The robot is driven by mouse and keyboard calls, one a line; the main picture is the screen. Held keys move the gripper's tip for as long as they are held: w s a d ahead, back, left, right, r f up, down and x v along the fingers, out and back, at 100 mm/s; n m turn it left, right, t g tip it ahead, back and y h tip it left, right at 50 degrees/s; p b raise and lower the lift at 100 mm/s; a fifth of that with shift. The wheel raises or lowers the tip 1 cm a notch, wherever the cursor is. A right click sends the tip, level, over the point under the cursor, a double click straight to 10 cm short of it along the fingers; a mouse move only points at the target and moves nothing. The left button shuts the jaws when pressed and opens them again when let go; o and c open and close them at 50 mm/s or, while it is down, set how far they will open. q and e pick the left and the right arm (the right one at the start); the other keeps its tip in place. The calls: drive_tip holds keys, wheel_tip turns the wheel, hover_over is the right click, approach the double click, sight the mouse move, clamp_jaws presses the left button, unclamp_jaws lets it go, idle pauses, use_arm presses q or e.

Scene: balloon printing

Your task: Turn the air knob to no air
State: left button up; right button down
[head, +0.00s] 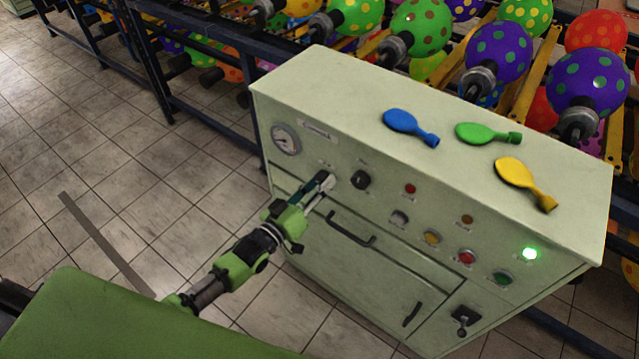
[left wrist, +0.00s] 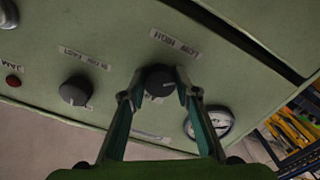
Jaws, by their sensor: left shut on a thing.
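A dark round knob (left wrist: 159,80) sits on the pale green panel in the left wrist view, beside a label with LOW and HIGH. My left gripper (left wrist: 158,84) has one finger on each side of this knob and is shut on it. In the head view my left gripper (head: 325,182) reaches the upper left of the control cabinet's front (head: 345,215) and hides the knob. A white mark on the knob points down toward the lower panel edge in the wrist view. My right gripper is in neither view.
A second dark knob (head: 361,179) is just right of the gripper. A pressure gauge (head: 285,138) is up left. Buttons and a lit green lamp (head: 530,253) are further right. Blue (head: 410,127), green (head: 487,133) and yellow (head: 526,183) balloons lie on top.

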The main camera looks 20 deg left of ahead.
use_arm(q)
drive_tip(key=shift+f+n, duration=0.15)
drive_tip(key=shift+n, duration=0.45)
drive_tip(key=o, duration=1.1)
drive_tip(key=shift+s, duration=0.1)
drive_tip(key=v, duration=1.2)
